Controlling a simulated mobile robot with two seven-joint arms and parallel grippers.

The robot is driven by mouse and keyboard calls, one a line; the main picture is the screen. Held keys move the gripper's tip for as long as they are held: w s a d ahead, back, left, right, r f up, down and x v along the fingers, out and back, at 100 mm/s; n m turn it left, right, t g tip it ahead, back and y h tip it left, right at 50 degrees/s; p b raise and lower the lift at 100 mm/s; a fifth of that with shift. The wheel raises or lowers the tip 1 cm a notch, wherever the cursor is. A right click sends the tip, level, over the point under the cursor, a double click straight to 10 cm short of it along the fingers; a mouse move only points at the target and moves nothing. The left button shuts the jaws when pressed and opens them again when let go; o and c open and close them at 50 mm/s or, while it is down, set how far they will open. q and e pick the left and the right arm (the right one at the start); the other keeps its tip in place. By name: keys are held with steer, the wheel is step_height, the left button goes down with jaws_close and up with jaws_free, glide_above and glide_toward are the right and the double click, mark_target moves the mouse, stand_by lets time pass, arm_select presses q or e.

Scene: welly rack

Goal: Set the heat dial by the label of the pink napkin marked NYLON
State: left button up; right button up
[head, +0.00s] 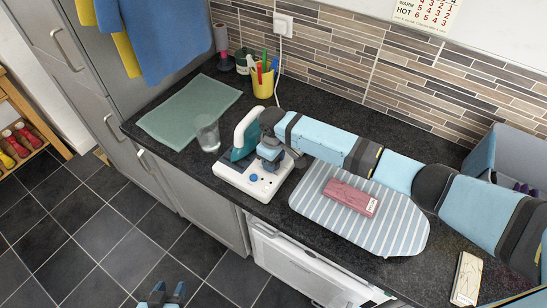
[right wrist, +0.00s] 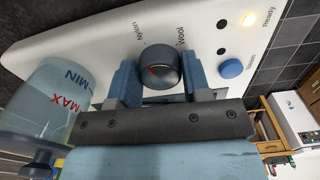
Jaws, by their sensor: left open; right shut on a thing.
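The folded pink napkin (head: 350,196) lies on the striped ironing board; its small pale label is too small to read. The white iron station (head: 232,181) stands left of the board, with the teal iron (head: 244,138) on it. In the right wrist view the black heat dial (right wrist: 160,66) has a red mark on its left side, with "Nylon" printed at upper left and "Wool" at upper right. My right gripper (right wrist: 160,85) is shut on the dial, a blue finger on each side. My left gripper (head: 163,295) is open and empty, low over the floor.
A clear cup (head: 207,133), green mat (head: 185,112) and yellow pen pot (head: 263,82) are at left. A pale phone-like block (head: 466,278) lies at right. A wall chart (head: 427,13) hangs above.

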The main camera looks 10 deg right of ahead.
steer(key=o, duration=0.9)
arm_select(q)
steer(key=shift+w+r, duration=0.2)
steer(key=shift+w, duration=0.15)
arm_select(e)
steer(key=shift+o, duration=0.2)
arm_select(q)
steer(key=shift+s, duration=0.1)
arm_select(e)
steer(key=shift+r, duration=0.1)
steer(key=shift+r, duration=0.35)
arm_select(q)
steer(key=shift+w+f+m+b, duration=0.3)
steer(key=shift+f+b, duration=0.35)
steer(key=shift+b, duration=0.45)
arm_select(e)
step_height(320, 180, up, 13)
